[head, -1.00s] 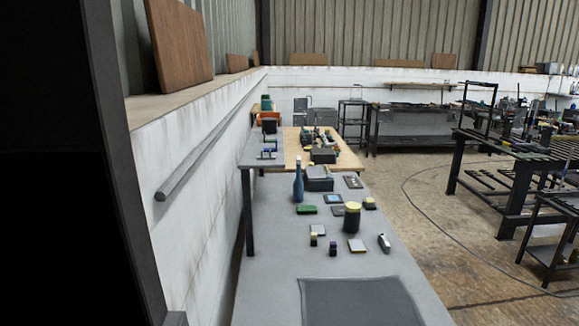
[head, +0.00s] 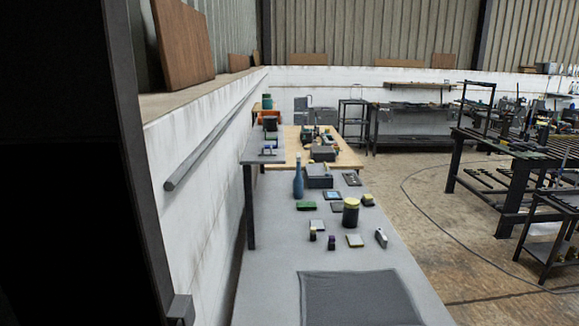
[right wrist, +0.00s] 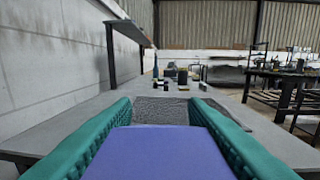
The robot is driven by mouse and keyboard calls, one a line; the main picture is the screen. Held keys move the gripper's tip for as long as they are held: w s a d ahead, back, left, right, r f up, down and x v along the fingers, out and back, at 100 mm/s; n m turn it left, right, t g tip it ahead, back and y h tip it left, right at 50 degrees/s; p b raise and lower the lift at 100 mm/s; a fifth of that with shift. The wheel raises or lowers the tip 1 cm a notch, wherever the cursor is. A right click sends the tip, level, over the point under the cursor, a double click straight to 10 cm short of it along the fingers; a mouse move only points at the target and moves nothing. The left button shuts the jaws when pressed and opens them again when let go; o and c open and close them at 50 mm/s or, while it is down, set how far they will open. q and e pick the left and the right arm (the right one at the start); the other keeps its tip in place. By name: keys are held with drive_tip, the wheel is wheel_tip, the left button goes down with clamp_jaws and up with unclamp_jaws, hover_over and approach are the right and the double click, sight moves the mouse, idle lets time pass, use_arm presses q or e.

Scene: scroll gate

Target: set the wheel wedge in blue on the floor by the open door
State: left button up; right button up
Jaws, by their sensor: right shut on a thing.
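My right gripper (right wrist: 160,140) fills the bottom of the right wrist view, with teal ribbed pads on both sides. It is shut on a smooth violet-blue block, the blue wheel wedge (right wrist: 158,155), held level with or above the grey bench. Only the wedge's broad face shows; its far end and underside are hidden. Neither gripper nor the wedge is in the head view. A tall dark panel with a grey edge (head: 128,160) stands close on the left of the head view; I cannot tell whether it is the open door. The floor beside it is hidden.
A long grey bench (head: 262,270) runs ahead with a dark mat (head: 360,298), a blue bottle (head: 298,184), a yellow-lidded jar (head: 351,212) and several small items. A white wall (head: 195,215) with a grey rail (head: 215,146) is at left. Open floor (head: 440,215) lies right.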

drive_tip(key=d+r+n+y, duration=0.1)
drive_tip(key=d+y, duration=0.1)
drive_tip(key=d, duration=0.9)
drive_tip(key=s+a+r+m+h, duration=0.3)
drive_tip(key=s+a+r+h, duration=0.1)
drive_tip(key=s+a+r, duration=0.75)
wheel_tip(320, 180, down, 7)
drive_tip(key=s+b, duration=0.1)
drive_tip(key=b, duration=0.4)
drive_tip(key=shift+s+a+n, duration=0.35)
drive_tip(key=shift+n, duration=0.05)
